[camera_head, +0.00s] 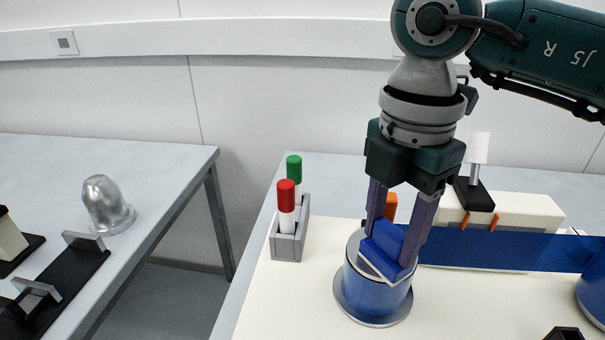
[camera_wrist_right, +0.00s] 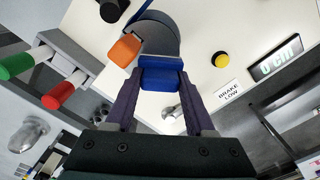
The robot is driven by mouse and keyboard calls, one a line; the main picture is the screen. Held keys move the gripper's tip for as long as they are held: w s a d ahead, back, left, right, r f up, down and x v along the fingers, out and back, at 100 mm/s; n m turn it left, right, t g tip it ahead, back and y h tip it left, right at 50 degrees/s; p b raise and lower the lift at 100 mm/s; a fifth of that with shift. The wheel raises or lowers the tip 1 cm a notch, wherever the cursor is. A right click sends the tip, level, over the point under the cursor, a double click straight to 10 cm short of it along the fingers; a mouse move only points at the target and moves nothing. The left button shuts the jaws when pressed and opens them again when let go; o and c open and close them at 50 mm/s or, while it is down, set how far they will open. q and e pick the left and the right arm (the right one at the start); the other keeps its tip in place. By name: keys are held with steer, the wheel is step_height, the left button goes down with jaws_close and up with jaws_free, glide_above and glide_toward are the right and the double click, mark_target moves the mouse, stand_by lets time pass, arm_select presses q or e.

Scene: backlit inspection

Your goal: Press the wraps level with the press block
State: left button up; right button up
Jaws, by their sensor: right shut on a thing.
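My right gripper (camera_head: 397,241) is shut on a blue press block (camera_head: 387,246), which is tilted in its fingers. The block also shows between the fingers in the right wrist view (camera_wrist_right: 162,75). It is at the upper part of a roll with blue wraps (camera_head: 374,293) standing on a round grey flange. The block overlaps the roll in the picture; I cannot tell if they touch. The roll's grey top (camera_wrist_right: 158,38) shows beyond the block in the right wrist view. The gripper hides part of the roll's top. My left gripper is not in view.
A blue web (camera_head: 500,250) runs right towards a second blue roll (camera_head: 594,290). An orange part (camera_wrist_right: 125,50) is close beside the first roll. A grey holder (camera_head: 289,243) has red and green-capped markers. A yellow button (camera_wrist_right: 221,61) and a display (camera_wrist_right: 275,57) stand apart.

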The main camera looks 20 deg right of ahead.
steer(key=shift+r+p, duration=3.35)
steer(key=shift+r, duration=0.15)
steer(key=shift+f, duration=0.1)
